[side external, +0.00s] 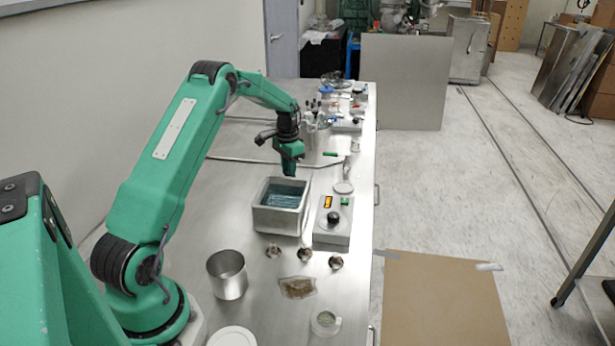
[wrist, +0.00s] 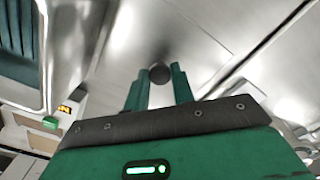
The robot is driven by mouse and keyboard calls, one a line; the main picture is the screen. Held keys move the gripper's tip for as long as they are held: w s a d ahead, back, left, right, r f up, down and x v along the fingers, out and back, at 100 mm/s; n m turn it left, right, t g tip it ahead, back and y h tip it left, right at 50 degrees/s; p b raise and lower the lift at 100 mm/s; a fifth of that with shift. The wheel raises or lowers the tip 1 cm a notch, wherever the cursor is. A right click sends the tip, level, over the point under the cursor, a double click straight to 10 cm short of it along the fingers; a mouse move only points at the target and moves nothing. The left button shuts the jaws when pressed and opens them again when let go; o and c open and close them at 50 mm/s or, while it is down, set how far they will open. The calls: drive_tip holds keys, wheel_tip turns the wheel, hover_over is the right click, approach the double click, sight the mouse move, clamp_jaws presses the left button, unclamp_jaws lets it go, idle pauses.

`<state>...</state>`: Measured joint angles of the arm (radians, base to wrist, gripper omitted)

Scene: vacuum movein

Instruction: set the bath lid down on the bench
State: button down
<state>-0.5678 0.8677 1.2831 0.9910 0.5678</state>
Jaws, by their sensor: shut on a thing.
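The bath (side external: 281,221) is a square metal box on the bench (side external: 250,318), open at the top with blue-teal liquid inside. Its liquid (wrist: 14,28) also shows at the upper left in the wrist view. My gripper (side external: 288,172) points down just behind the bath. In the wrist view its green fingers (wrist: 158,84) are shut around a round dark knob (wrist: 160,73), seemingly the bath lid's. Bright metal surrounds the knob, but I cannot tell lid plate from bench there. The lid's outline, and whether it touches the bench, are unclear.
A control box (side external: 332,232) with an orange display stands right of the bath. A metal beaker (side external: 228,275), several small cups and a dish (side external: 325,322) stand in front. A thin rod (side external: 235,159) crosses the bench behind. Bottles (side external: 318,115) crowd the far end.

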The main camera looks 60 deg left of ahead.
drive_tip(key=shift+f, duration=0.25)
drive_tip(key=c, duration=1.2)
unclamp_jaws()
wheel_tip(320, 180, up, 12)
drive_tip(key=shift+r, duration=0.15)
